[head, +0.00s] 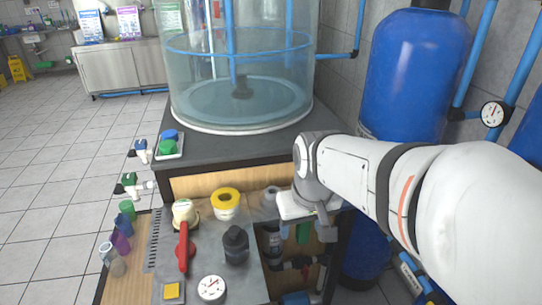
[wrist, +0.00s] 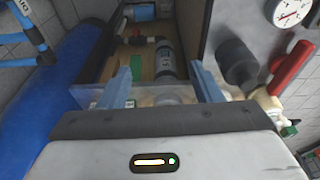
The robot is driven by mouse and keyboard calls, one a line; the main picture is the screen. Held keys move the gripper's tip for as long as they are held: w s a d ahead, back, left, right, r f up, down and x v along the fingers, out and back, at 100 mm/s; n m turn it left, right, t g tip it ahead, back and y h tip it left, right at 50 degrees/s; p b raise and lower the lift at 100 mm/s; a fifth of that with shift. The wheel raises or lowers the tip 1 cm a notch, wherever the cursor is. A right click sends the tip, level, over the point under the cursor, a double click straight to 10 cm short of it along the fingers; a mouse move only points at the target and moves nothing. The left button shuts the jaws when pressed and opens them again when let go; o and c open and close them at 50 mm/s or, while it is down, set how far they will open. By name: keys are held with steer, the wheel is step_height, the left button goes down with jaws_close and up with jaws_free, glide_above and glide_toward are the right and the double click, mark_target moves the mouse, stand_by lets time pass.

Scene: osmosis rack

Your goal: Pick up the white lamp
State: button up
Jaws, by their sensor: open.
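A pale shape (wrist: 168,99) also shows low between the fingers, mostly hidden by the gripper body. I cannot tell which of these is the white lamp.
A clear tank (head: 240,70) stands behind. A blue tank (head: 410,80) is close behind my arm. Open shelving lies below.

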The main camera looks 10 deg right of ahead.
steer(key=shift+n+g, duration=0.3)
steer(key=shift+n, duration=0.1)
steer(key=w+d+r, duration=0.1)
steer(key=w, duration=0.2)
steer(key=w+d+r+p, duration=0.1)
steer(key=w, duration=0.3)
steer(key=w+d+r+p, duration=0.1)
steer(key=w, duration=0.3)
steer(key=shift+d, duration=0.4)
steer(key=shift+c, duration=0.4)
steer(key=shift+n, duration=0.5)
steer(key=w+d+p, duration=0.1)
steer(key=w, duration=0.2)
steer(key=w+d+f+p, duration=0.1)
steer(key=w+d, duration=0.1)
steer(key=w, duration=0.1)
steer(key=w+d, duration=0.2)
steer(key=w, duration=0.2)
steer(key=shift+w+d+f+p, duration=0.1)
steer(key=shift+d+f+p, duration=0.15)
steer(key=shift+p, duration=0.15)
steer(key=shift+w+d+f, duration=0.15)
steer(key=shift+w+f, duration=0.05)
step_height(320, 180, down, 8)
steer(key=shift+r+p, duration=0.2)
steer(key=shift+p, duration=0.65)
steer(key=shift+c, duration=0.2)
steer(key=c, duration=0.8)
